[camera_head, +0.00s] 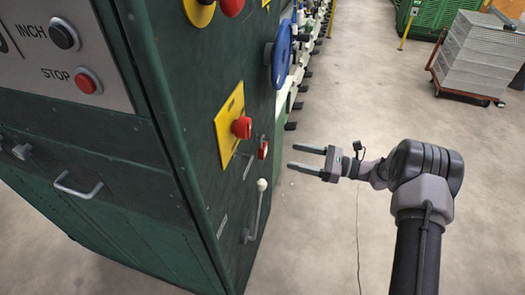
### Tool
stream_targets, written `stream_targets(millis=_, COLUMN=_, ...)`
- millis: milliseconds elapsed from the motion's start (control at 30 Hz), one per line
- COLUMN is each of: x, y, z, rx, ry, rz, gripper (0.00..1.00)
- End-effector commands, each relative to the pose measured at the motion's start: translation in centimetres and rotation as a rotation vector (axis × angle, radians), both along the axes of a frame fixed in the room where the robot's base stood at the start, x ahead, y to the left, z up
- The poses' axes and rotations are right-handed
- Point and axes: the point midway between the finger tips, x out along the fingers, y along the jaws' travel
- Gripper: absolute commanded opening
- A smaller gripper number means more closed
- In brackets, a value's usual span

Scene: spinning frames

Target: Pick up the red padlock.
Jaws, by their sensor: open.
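The red padlock (263,149) is small and hangs at the side face of the green machine cabinet (185,160), beside a thin metal hasp or bar (249,160). My gripper (292,156) is to the right of the padlock in the picture, with its two parallel fingers apart and pointing left toward it. Nothing is between the fingers. A visible gap separates the fingertips from the padlock. The padlock's shackle is too small to make out clearly.
A red rotary knob (241,127) on a yellow plate (229,124) sits just left of the padlock. A lever with a pale ball (262,185) stands below it. A blue handwheel (281,53) is above. Open concrete floor (335,100) lies right; a cart of grey crates (478,55) stands farther back.

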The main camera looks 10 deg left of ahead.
Motion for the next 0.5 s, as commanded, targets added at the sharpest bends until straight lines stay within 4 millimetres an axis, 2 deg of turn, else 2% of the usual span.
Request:
stream_targets(millis=33, x=0.0, y=1.5, z=-0.3, rx=-0.001, ry=-0.002, rz=0.004, gripper=0.64)
stream_targets(millis=100, x=0.1, y=3.1, z=-0.3, rx=-0.002, ry=0.0, rz=0.004, gripper=0.64)
stream_targets(millis=267, x=0.4, y=5.2, z=-0.1, rx=-0.002, ry=-0.002, rz=0.001, gripper=0.64)
stream_targets(millis=500, x=1.4, y=9.5, z=-0.1, rx=-0.002, ry=-0.002, rz=0.004, gripper=0.64)
